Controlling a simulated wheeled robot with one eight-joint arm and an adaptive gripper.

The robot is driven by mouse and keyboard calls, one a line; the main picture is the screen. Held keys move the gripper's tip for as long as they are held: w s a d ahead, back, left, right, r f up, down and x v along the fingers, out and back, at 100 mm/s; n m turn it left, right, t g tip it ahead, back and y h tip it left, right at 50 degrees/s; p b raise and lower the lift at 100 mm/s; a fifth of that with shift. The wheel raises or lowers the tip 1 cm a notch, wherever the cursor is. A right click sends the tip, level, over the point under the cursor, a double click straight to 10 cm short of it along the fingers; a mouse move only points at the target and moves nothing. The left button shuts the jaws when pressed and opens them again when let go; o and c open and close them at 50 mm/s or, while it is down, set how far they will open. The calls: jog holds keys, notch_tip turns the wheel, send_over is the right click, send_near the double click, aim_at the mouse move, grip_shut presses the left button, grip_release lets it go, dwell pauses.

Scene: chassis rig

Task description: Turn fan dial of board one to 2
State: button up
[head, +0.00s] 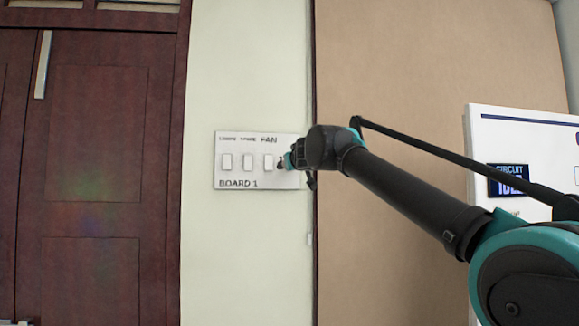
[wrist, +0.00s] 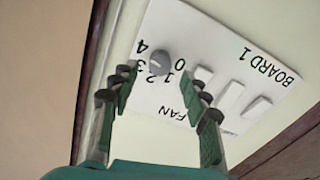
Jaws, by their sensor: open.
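Board one is a white plate marked BOARD 1 (head: 240,184) on the pale wall. It has three white rocker switches and a FAN label. In the head view my gripper (head: 284,163) is at the board's right side and hides the fan dial. The wrist view shows the board upside down. There the grey round fan dial (wrist: 158,62) has the numbers 0 to 4 around it; its pointer setting is too small to tell. My gripper (wrist: 160,84) is open, its teal and dark fingers on either side of the line to the dial, with nothing held between them.
A dark wooden door (head: 95,170) with a pale handle (head: 43,65) is left of the board. A tan panel (head: 400,60) stands right of it. A white board with a dark CIRCUIT display (head: 508,181) is at the far right, partly behind my arm.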

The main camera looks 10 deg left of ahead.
jog(key=x, duration=0.4)
jog(key=shift+w, duration=0.1)
grip_shut()
dwell(0.3)
